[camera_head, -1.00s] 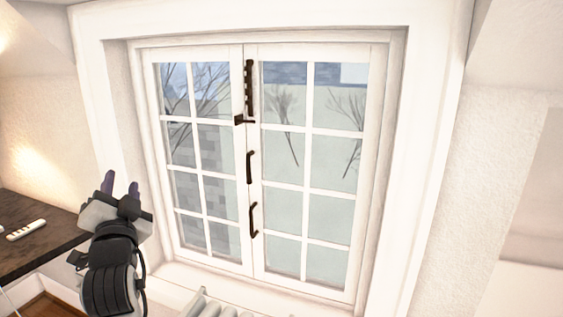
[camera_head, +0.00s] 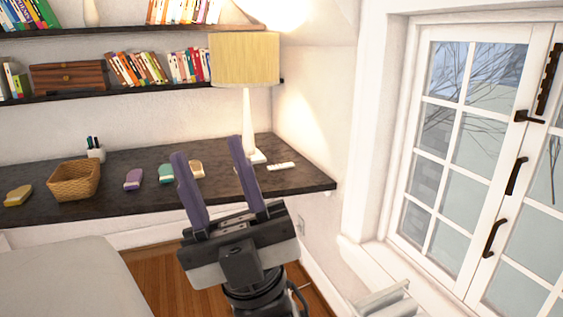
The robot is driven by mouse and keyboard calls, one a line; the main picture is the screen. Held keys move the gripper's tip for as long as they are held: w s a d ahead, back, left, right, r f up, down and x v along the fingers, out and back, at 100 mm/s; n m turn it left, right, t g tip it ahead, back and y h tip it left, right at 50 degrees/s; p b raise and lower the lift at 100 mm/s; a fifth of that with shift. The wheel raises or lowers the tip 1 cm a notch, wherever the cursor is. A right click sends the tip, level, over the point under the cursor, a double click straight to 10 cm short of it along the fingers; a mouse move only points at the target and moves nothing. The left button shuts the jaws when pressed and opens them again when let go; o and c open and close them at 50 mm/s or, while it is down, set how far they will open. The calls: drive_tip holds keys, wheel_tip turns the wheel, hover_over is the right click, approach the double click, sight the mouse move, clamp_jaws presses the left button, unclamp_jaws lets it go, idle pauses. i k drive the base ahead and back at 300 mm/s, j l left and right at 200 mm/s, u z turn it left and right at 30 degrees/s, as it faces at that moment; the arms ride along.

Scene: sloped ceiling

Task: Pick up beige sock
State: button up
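Several small folded sock-like items lie on the dark desk (camera_head: 220,190). A beige one (camera_head: 196,169) is near the middle of the desk, showing between my gripper's fingers in the picture. A teal one (camera_head: 165,173) and a purple one (camera_head: 133,179) lie to its left. A mustard-yellow one (camera_head: 18,196) lies at the far left. My gripper (camera_head: 207,148) is open and empty, with its two purple fingers apart and pointing up in the picture. It appears nearer to the camera than the desk and touches none of the items.
A wicker basket (camera_head: 75,181) and a pen cup (camera_head: 95,151) stand on the desk. A lamp (camera_head: 247,100) and a white remote (camera_head: 281,166) are at its right. Bookshelves (camera_head: 120,92) hang above. A pale surface (camera_head: 65,280) is front left; a window (camera_head: 480,150) is right.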

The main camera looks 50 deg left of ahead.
sight(196, 165)
drive_tip(key=u, duration=2)
drive_tip(key=i+j+z, duration=0.1)
drive_tip(key=z, duration=0.25)
drive_tip(key=i+j+z, duration=0.1)
drive_tip(key=j+z, duration=0.2)
drive_tip(key=i+j+z, duration=0.2)
drive_tip(key=j, duration=0.3)
drive_tip(key=j+z, duration=0.15)
drive_tip(key=j, duration=0.35)
drive_tip(key=i+j, duration=0.1)
drive_tip(key=j, duration=0.6)
drive_tip(key=i+j+z, duration=0.1)
drive_tip(key=j, duration=0.6)
drive_tip(key=i+j, duration=0.1)
drive_tip(key=j, duration=0.6)
drive_tip(key=i+j, duration=0.8)
drive_tip(key=i, duration=0.2)
drive_tip(key=i+l+z, duration=0.05)
